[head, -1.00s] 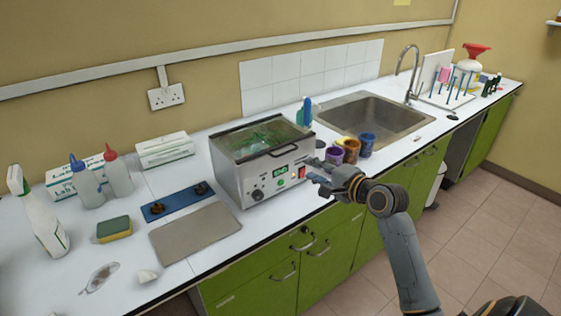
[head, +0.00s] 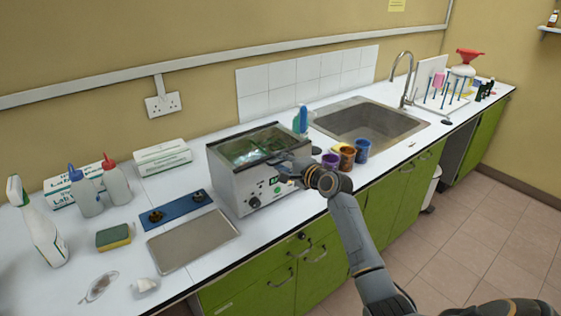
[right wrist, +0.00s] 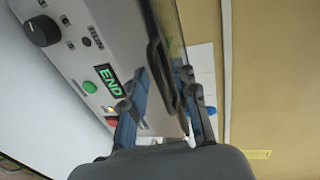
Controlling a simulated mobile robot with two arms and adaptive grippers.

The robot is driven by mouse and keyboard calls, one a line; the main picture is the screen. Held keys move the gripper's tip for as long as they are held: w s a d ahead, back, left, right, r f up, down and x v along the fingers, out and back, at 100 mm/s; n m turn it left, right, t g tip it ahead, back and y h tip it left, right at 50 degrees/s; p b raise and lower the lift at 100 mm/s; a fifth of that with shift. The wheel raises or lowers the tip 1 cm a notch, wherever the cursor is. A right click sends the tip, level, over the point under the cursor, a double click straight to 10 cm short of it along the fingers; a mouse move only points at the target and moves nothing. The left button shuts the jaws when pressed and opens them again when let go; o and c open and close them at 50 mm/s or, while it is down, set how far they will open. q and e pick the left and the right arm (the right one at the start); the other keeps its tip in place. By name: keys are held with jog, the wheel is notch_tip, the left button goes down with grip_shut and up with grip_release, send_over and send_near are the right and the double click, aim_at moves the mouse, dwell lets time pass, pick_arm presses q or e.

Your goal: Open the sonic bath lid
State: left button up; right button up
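The sonic bath (head: 250,190) is a metal box with a black knob and green display on its front. Its lid (head: 248,146) is a dark-framed, see-through panel and lies shut on top. My right gripper (head: 285,167) is at the bath's upper front edge, covering part of the front panel. In the right wrist view the black lid handle (right wrist: 159,72) lies between the spread fingers of my right gripper (right wrist: 163,82). The fingers look open, and I cannot tell whether either touches the handle. My left gripper is not in view.
Purple, brown and blue cups (head: 347,157) stand right of the bath, before the sink (head: 370,125).

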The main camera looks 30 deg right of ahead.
jog(key=shift+w, duration=0.15)
grip_shut()
